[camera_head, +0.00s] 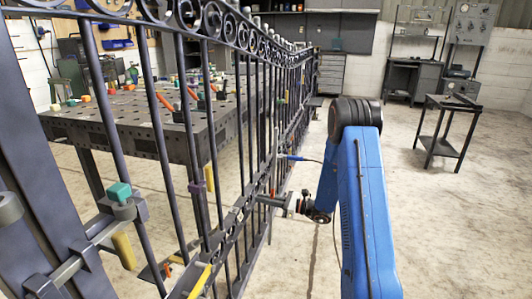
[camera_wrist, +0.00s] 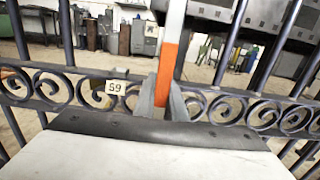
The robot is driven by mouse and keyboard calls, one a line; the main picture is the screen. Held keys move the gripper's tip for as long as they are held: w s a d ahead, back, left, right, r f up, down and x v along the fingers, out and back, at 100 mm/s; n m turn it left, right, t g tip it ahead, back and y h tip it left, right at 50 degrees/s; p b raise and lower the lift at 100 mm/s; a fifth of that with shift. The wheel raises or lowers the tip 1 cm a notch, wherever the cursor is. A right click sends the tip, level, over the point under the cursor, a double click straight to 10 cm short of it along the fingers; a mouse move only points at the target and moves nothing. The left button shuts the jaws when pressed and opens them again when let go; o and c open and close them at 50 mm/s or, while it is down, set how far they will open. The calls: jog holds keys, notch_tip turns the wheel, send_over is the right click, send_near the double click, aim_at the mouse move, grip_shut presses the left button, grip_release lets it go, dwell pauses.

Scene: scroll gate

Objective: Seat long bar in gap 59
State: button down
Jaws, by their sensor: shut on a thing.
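The long bar (camera_wrist: 167,65) shows in the wrist view as a narrow upright piece, pale at the top and orange below. My gripper (camera_wrist: 163,104) is shut on its lower part. The bar's top runs out of the picture, and its lower end is hidden by my gripper. A small white tag reading 59 (camera_wrist: 117,88) is on the gate's scroll band, just left of the held bar. Dark upright gate bars stand on both sides. I cannot tell whether the bar touches the gate. In the head view my gripper (camera_head: 290,204) is close to the gate (camera_head: 232,130); the bar is not clear there.
A perforated worktable (camera_head: 135,112) with several coloured items stands behind the gate. A clamp-like fitting with a green block (camera_head: 119,192) is on the gate at the near left. A small dark side table (camera_head: 447,125) stands at right. The floor right of the gate is mostly clear.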

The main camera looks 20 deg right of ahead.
jog(key=s+a+r, duration=0.1)
jog(key=s+r, duration=0.4)
jog(key=r, duration=0.9)
jog(key=s+a+r, duration=0.1)
jog(key=s+r, duration=0.3)
jog(key=r, duration=1)
jog(key=f+x, duration=0.1)
jog(key=x, duration=1.4)
jog(key=shift+a+f+y, duration=0.3)
jog(key=shift+f, duration=0.1)
jog(key=shift+w, duration=0.1)
dwell(0.7)
jog(key=shift+f, duration=1)
dwell(1.5)
